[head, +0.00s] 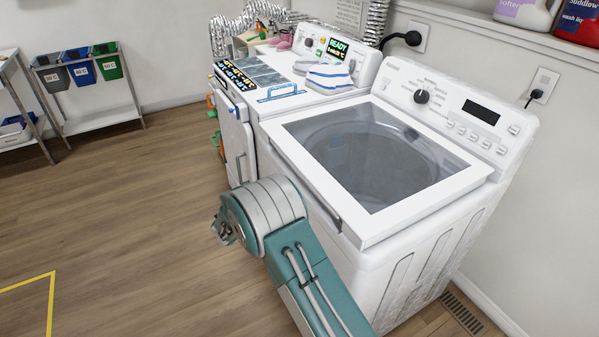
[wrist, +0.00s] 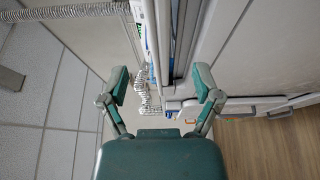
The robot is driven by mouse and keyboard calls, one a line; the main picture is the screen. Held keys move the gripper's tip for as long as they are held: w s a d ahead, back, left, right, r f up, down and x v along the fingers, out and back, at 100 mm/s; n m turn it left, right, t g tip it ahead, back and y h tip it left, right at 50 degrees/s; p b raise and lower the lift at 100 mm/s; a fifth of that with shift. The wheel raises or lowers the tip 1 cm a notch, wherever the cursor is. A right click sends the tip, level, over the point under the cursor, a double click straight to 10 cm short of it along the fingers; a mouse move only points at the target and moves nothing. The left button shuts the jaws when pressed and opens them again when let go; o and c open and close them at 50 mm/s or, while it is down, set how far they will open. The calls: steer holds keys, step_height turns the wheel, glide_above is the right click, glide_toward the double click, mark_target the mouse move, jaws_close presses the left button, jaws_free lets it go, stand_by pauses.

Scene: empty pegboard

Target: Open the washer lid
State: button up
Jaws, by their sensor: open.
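The white washer (head: 400,275) stands at the right in the head view. Its lid (head: 455,189), a white frame around a clear window, lies down flat over the tub. My gripper (head: 224,229) is in front of the washer, left of the handle and mostly hidden behind my arm. In the wrist view my gripper (wrist: 160,88) is open, its two fingers spread and nothing held. White and grey machine edges show beyond and between the fingers; I cannot tell contact.
A second white machine (head: 240,140) stands left of the washer, with a folded striped cloth (head: 330,78) on top. A shelf with detergent bottles (head: 527,12) is above right. A cart with bins (head: 80,72) stands far left. The wooden floor (head: 130,200) between is clear.

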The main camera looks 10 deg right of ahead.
mark_target(298, 172)
steer(key=x, duration=0.9)
steer(key=shift+s+d, duration=0.15)
steer(key=shift+d, duration=0.1)
steer(key=shift+w+d, duration=0.25)
steer(key=shift+w, duration=0.2)
steer(key=shift+d, duration=0.3)
jaws_close()
